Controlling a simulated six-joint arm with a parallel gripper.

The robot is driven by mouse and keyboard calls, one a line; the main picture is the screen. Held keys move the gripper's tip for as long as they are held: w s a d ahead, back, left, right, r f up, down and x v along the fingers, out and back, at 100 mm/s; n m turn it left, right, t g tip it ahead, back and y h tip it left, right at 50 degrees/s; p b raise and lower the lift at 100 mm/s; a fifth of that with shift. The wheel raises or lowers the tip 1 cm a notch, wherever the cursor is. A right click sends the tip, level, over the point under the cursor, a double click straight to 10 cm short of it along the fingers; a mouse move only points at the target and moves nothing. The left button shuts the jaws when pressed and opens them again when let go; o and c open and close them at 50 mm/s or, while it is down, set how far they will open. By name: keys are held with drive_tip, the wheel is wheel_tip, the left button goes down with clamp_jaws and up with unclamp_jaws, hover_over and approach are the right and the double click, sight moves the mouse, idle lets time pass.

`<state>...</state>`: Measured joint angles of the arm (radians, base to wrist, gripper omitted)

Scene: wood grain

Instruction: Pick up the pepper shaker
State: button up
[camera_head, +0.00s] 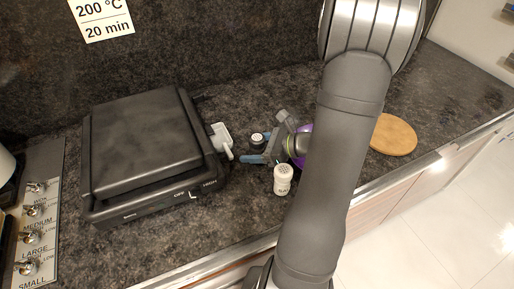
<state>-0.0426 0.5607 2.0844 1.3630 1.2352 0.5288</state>
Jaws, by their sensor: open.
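A small dark shaker with a light top (257,140) stands on the counter right of the black grill; by its colour it looks like the pepper shaker. A white shaker (283,180) with small dark lettering, too small to read, stands nearer the front edge. My gripper (259,148) is open, its blue-grey fingertips pointing left. One fingertip shows beside the dark shaker and the other in front of it. I cannot tell whether they touch it. The white shaker is apart from the fingers, close to my wrist.
A closed black grill (145,145) fills the counter's left part. A small white object (222,139) lies at its right side. A round wooden board (393,135) lies right of my arm, which hides the counter behind it. The counter's front edge (225,262) runs below.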

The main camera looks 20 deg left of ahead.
drive_tip(key=shift+a+f, duration=0.15)
drive_tip(key=shift+a, duration=0.15)
drive_tip(key=c, duration=1.1)
